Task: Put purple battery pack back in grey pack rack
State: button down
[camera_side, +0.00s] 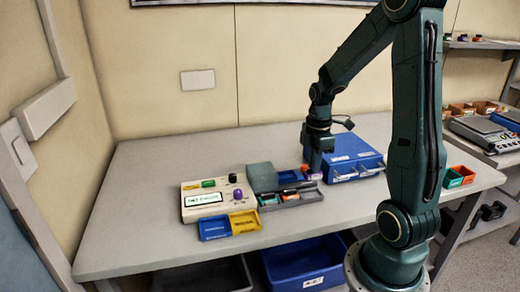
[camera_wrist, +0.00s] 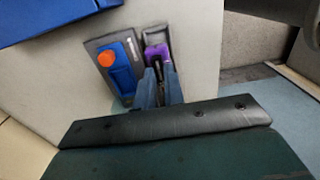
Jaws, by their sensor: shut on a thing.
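My gripper (camera_side: 315,168) points down beside the blue case in the side view. In the wrist view my gripper (camera_wrist: 161,75) has its fingers shut on the purple battery pack (camera_wrist: 157,52), whose top edge shows between and beyond them. Only a small bit of the purple pack shows in the side view (camera_side: 317,176). A narrow dark grey holder, likely part of the grey pack rack (camera_wrist: 154,32), lies right at the pack. I cannot tell whether the pack is inside it or just above it.
Left of the pack is a grey holder with a blue piece and orange knob (camera_wrist: 108,59). The blue case (camera_side: 352,165) stands close on the right.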

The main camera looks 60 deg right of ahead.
aim_at(312, 179)
jog(key=shift+f, duration=2.35)
jog(key=shift+f, duration=0.9)
jog(key=c, duration=1.8)
grip_release()
jog(key=shift+r, duration=0.25)
jog(key=shift+r, duration=0.8)
jog(key=o, duration=0.5)
